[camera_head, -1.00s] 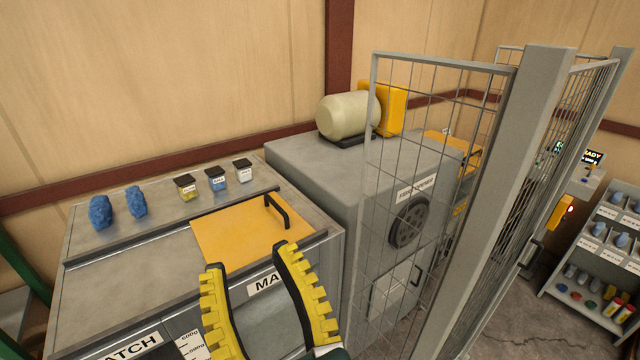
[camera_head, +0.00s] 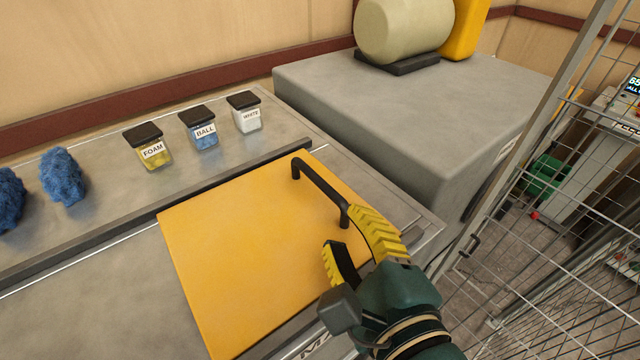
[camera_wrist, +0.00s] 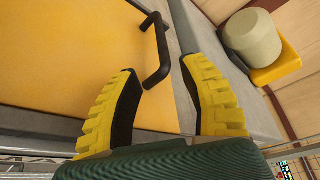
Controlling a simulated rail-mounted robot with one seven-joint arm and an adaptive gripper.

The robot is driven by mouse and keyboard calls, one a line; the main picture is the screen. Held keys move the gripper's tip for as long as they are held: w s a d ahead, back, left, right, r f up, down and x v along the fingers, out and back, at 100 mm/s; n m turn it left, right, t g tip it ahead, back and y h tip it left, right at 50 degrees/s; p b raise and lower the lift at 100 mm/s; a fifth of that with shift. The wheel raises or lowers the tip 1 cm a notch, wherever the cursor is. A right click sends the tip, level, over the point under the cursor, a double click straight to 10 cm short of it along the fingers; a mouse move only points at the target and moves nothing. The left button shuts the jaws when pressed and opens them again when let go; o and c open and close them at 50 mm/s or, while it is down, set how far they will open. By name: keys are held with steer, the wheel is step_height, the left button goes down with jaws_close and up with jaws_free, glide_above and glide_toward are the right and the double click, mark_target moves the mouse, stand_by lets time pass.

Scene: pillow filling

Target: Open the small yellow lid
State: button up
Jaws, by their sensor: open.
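The small yellow lid (camera_head: 250,250) lies flat and closed on the grey metal bench top. It also fills the left of the wrist view (camera_wrist: 60,50). Its black bar handle (camera_head: 322,188) stands along the lid's right side. In the wrist view the handle (camera_wrist: 158,48) has its near end between the finger lines, just beyond the fingertips. My gripper (camera_head: 352,232) is open at the near end of the handle, with one finger on either side of it. Whether a finger touches the handle I cannot tell.
Jars labelled FOAM (camera_head: 150,150), BALL (camera_head: 202,130) and WHITE (camera_head: 245,112) stand behind the lid. Blue fluffy clumps (camera_head: 63,178) lie at the left. A large grey machine (camera_head: 410,110) rises close to the right, with a wire mesh fence (camera_head: 540,230) beside it.

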mark_target(322, 188)
steer(key=p+x, duration=0.1)
steer(key=x, duration=1.2)
jaws_close()
